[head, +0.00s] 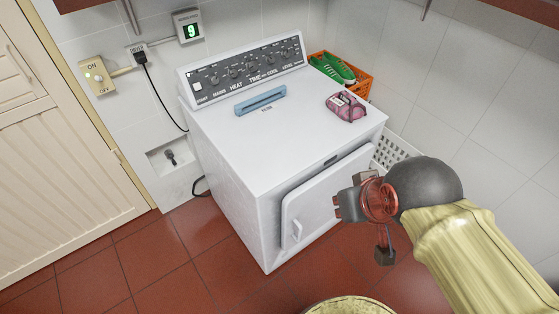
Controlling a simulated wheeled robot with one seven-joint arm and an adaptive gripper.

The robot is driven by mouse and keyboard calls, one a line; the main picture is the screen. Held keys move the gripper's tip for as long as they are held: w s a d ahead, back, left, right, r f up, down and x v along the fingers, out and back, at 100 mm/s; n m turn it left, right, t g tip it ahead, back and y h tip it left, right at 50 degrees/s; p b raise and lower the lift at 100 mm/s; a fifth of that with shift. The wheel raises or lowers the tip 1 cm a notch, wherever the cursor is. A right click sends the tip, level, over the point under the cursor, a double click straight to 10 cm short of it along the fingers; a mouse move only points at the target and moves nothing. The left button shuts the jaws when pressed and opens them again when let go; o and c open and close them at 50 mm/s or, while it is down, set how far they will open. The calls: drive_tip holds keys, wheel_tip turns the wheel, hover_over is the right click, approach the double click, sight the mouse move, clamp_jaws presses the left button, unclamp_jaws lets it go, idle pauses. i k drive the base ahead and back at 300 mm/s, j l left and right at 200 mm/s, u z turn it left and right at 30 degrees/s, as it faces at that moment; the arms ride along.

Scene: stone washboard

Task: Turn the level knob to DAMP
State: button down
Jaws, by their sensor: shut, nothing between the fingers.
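A white dryer (295,130) stands against the tiled wall with a dark control panel (248,72) along its back top edge. The panel carries a row of knobs and labels such as START, MAINS, HEAT, TIME, COOL and LEVEL. The level knob (289,53) is at the panel's right end; its pointer and marks are too small to read. My gripper (345,205) is shut and empty, in front of the dryer's door at the right, well away from the panel.
A blue lint-filter handle (260,100) and a pink packet (346,107) are on the dryer top. An orange crate (362,84) with green shoes (334,68) stands behind right. A wall switch (97,76) and plugged cord (140,56) are left. Space above the dryer is clear.

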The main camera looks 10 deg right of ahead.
sight(285, 54)
drive_tip(key=i+l, duration=0.4)
drive_tip(key=i, duration=0.2)
drive_tip(key=i+l+u, duration=0.1)
drive_tip(key=i+l, duration=0.3)
drive_tip(key=i, duration=0.2)
